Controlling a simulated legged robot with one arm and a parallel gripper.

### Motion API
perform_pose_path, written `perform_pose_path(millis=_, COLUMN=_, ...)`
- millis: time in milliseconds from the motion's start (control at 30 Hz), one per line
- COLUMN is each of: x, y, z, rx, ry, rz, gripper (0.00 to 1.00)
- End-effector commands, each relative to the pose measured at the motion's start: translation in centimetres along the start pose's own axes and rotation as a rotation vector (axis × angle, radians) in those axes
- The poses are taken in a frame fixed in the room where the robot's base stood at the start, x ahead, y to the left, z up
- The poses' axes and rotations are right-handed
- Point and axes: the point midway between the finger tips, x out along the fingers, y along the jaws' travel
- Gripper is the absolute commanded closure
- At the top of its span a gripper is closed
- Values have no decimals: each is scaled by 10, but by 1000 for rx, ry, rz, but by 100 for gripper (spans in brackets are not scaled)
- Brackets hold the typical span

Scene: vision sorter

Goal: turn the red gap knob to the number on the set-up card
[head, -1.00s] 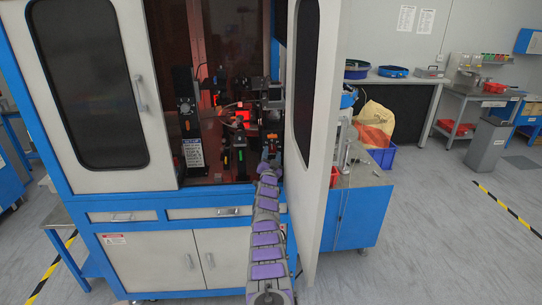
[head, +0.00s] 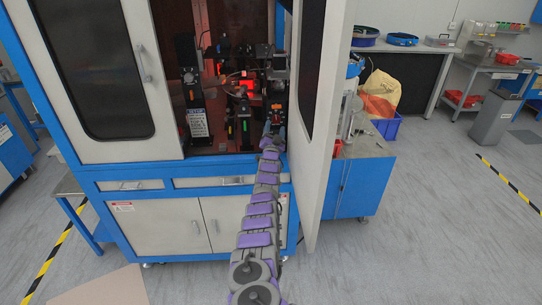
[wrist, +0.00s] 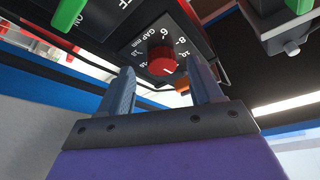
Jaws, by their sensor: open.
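In the wrist view the red knob (wrist: 162,60) sits on a black panel (wrist: 122,40) marked "GAP mm", with white numbers around it. Which number it points to cannot be read surely. My gripper (wrist: 160,74) is open, its two fingers spread to the left and right of the knob. Whether they touch it is unclear. In the head view my gripper (head: 272,132) is small, inside the machine's open doorway. A white card (head: 197,123) with dark print stands to its left; its number is too small to read. The knob cannot be made out there.
The open door (head: 322,120) stands close to the right of my arm. The closed door (head: 95,75) is at the left. Dark fixtures (head: 188,80) crowd the cabinet's inside. In the wrist view a green switch (wrist: 68,14) and a grey block (wrist: 285,35) flank the knob's panel.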

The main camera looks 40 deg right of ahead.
Motion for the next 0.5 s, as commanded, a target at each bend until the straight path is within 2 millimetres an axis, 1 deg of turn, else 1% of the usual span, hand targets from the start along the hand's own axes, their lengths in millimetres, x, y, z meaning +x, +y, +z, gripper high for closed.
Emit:
perform_pose_path(millis=33, x=-4, y=-2, z=0, rx=0, ry=-3, rz=-1, gripper=35)
perform_pose_path(millis=133, x=-12, y=-2, z=2, rx=0, ry=-4, rz=0, gripper=35)
perform_pose_path(millis=367, x=-31, y=-2, z=0, rx=1, ry=-3, rz=0, gripper=35)
perform_pose_path(millis=500, x=-47, y=-1, z=1, rx=0, ry=-3, rz=0, gripper=35)
